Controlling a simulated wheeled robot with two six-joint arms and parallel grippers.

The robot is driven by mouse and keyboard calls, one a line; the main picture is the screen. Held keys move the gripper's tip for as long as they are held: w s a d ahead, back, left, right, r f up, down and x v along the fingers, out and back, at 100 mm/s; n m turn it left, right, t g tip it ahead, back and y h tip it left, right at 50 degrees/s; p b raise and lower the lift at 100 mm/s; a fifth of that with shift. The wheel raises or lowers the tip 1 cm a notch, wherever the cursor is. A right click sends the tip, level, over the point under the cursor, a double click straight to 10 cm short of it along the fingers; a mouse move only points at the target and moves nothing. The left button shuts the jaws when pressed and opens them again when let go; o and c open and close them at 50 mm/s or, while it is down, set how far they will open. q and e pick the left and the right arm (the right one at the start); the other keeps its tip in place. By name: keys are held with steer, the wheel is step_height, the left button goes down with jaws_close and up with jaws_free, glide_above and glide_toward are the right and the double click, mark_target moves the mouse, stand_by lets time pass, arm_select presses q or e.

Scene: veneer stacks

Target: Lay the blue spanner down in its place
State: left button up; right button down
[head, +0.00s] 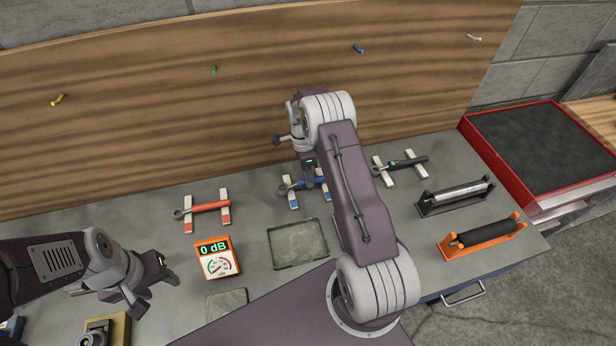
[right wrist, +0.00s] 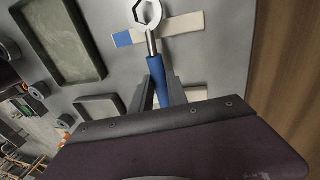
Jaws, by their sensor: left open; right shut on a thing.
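The blue spanner (head: 296,186) is over a pair of pale rests with blue ends (head: 292,200), near the back of the bench. My right gripper (head: 309,176) reaches down to it and is shut on its blue handle. In the right wrist view the handle (right wrist: 158,72) is between my fingers (right wrist: 160,92), and the steel shaft crosses one rest (right wrist: 182,24). A second rest (right wrist: 197,93) lies partly hidden by my gripper. I cannot tell whether the spanner touches the rests. My left gripper (head: 150,284) is open and empty over the bench's left part.
A shallow tray (head: 272,248), an orange dB meter (head: 214,244) and two roller stands (head: 428,208) (head: 446,250) stand nearer. A wooden board with pegs rises behind.

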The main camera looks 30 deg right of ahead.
steer(key=shift+f+b, duration=0.4)
steer(key=shift+f, duration=0.2)
steer(key=c, duration=1.2)
jaws_free()
steer(key=b+v, duration=0.1)
steer(key=v, duration=0.8)
steer(key=shift+b, duration=0.4)
